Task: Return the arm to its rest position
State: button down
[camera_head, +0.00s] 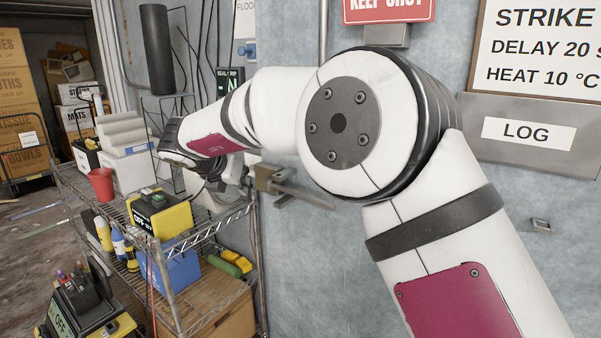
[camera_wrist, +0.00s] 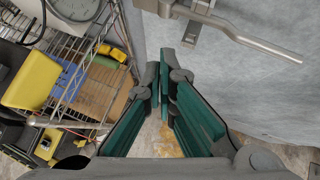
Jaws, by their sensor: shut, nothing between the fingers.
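My arm is white with maroon panels and fills the middle and right of the head view. It bends at a large round joint and reaches left toward the wire shelf cart. In the wrist view my gripper (camera_wrist: 164,85) has its two teal-padded fingers close together at the tips, with nothing between them. It points down past the cart's right side, in front of the grey wall. In the head view the gripper is mostly hidden behind the forearm.
A wire shelf cart (camera_head: 183,243) stands at left with a yellow-black box (camera_head: 172,220), a red cup (camera_head: 101,185) and a blue bin (camera_head: 181,271). A metal door handle (camera_head: 300,194) juts from the wall close to my gripper, and shows in the wrist view (camera_wrist: 240,38). Cardboard boxes (camera_head: 18,95) stand far left.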

jog(key=w+d+r+n+t+y, duration=0.1)
jog(key=d+r+n+t+y, duration=0.2)
jog(key=r+n, duration=0.45)
jog(key=d+r+n+t+y, duration=0.15)
jog(key=d+r+n, duration=0.25)
jog(key=r, duration=0.7)
jog(key=s+d+r+n+y, duration=0.35)
jog(key=s+d+n, duration=0.3)
jog(key=n, duration=0.35)
jog(key=s+d+f+n+g+h, duration=0.2)
jog(key=s+d+f+n, duration=0.3)
jog(key=s, duration=0.6)
jog(key=s+d+f+n+g+h, duration=0.2)
jog(key=s+d+f+n+g, duration=0.2)
jog(key=s+d, duration=0.8)
jog(key=s+d+f+n+g+h, duration=0.2)
jog(key=s+d+f+n, duration=0.5)
jog(key=s+f, duration=0.4)
jog(key=shift+s+d+f+g, duration=0.3)
jog(key=shift+s+d+g, duration=0.2)
jog(key=shift+d, duration=0.4)
jog(key=shift+d, duration=0.1)
